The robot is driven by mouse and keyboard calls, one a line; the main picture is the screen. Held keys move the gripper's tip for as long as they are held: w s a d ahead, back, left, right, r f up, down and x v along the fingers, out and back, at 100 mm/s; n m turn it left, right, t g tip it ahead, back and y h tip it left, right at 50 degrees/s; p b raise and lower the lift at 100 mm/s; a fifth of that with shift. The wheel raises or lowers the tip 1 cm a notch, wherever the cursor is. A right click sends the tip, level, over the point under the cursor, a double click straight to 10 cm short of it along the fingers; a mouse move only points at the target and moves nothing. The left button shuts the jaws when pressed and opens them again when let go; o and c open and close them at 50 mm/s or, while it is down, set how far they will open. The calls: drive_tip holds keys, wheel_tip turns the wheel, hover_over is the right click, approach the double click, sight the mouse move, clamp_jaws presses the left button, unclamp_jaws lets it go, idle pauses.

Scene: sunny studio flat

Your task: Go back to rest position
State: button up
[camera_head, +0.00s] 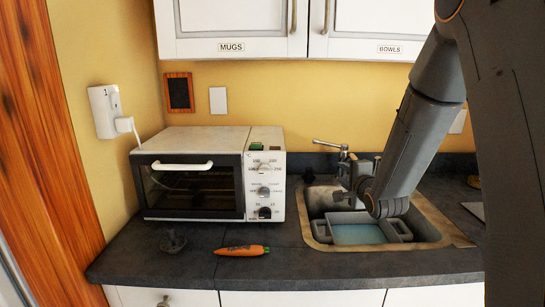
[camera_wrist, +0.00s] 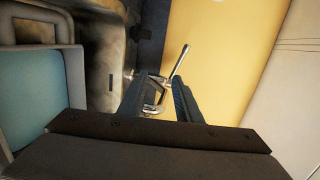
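My gripper (camera_head: 345,194) is stretched out over the sink, close to the tap (camera_head: 331,146), with my arm coming down from the upper right. In the wrist view the two dark fingers of my gripper (camera_wrist: 162,88) stand apart with a gap between them. The tap with its lever (camera_wrist: 180,62) shows beyond and between the fingertips. Nothing is seen held. I cannot tell whether a finger touches the tap. Part of the sink (camera_head: 428,236) is hidden behind my arm.
A white toaster oven (camera_head: 195,140) with its door shut stands left of the sink. A carrot (camera_head: 241,250) and a small dark object (camera_head: 173,241) lie on the dark counter (camera_head: 135,262). A light-blue-bottomed basin (camera_head: 358,235) sits in the sink. Cupboards marked MUGS (camera_head: 232,22) and BOWLS hang above.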

drive_tip(key=s+f+n+g, duration=0.2)
drive_tip(key=s+n+g, duration=0.1)
drive_tip(key=s, duration=0.4)
drive_tip(key=s+a+f+n+g+h, duration=0.1)
drive_tip(key=s+f+n+g, duration=0.2)
drive_tip(key=s, duration=0.4)
drive_tip(key=s+f+n+g, duration=0.3)
drive_tip(key=s+n, duration=0.2)
drive_tip(key=s, duration=0.2)
drive_tip(key=shift+a+n+h, duration=0.25)
drive_tip(key=shift+n+h, duration=0.05)
drive_tip(key=shift+h, duration=0.1)
drive_tip(key=s+a+f+n+g, duration=0.1)
drive_tip(key=s+f+n+g, duration=0.2)
drive_tip(key=s, duration=1.3)
drive_tip(key=n+g, duration=0.2)
drive_tip(key=g, duration=0.1)
drive_tip(key=shift+a+f, duration=0.15)
drive_tip(key=shift+a, duration=0.2)
drive_tip(key=shift+o, duration=0.6)
